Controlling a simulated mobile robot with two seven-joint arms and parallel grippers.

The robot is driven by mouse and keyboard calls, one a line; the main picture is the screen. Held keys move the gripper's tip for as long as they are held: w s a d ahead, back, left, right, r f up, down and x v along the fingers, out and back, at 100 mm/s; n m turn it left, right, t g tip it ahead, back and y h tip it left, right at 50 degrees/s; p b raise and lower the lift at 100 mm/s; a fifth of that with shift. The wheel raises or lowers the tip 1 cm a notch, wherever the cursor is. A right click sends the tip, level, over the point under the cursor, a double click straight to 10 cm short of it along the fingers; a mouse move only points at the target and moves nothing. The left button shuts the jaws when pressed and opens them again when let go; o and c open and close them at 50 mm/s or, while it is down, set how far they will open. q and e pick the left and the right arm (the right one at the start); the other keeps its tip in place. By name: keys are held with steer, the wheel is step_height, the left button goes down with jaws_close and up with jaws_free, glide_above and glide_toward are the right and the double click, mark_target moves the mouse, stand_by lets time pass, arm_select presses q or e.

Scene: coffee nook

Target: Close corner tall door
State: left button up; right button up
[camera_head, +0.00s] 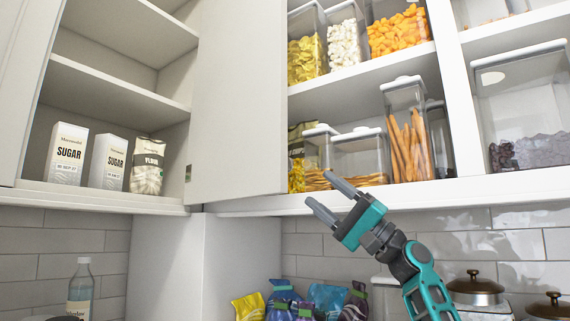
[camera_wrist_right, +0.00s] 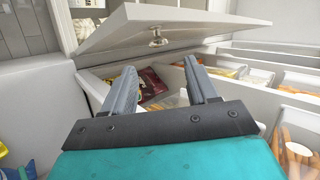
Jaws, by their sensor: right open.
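The tall white cabinet door (camera_head: 238,95) stands open in the head view, between the corner shelves with sugar on the left and the open shelves on the right. My right gripper (camera_head: 319,189) is open and empty, just right of the door's lower right corner and in front of the right shelves. Its two fingers (camera_wrist_right: 160,72) point toward the door, apart from it. My left gripper is not in view.
Sugar packs (camera_head: 68,154) and a flour bag (camera_head: 147,166) stand on the corner shelf. Clear food containers (camera_head: 406,130) fill the right shelves near my gripper. Coloured bags (camera_head: 282,297), a bottle (camera_head: 81,290) and lidded jars (camera_head: 475,289) stand below.

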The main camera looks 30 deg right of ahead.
mark_target(289, 165)
steer(key=p+x, duration=0.2)
steer(key=x, duration=0.7)
steer(key=shift+w+a+r, duration=0.1)
steer(key=shift+w+r, duration=0.05)
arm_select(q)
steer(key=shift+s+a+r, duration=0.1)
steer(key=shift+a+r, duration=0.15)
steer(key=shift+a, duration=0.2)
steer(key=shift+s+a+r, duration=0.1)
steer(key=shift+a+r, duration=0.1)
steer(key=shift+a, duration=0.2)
arm_select(e)
steer(key=shift+w+a+r, duration=0.2)
steer(key=shift+w, duration=0.1)
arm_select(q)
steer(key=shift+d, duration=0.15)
arm_select(e)
jaws_close()
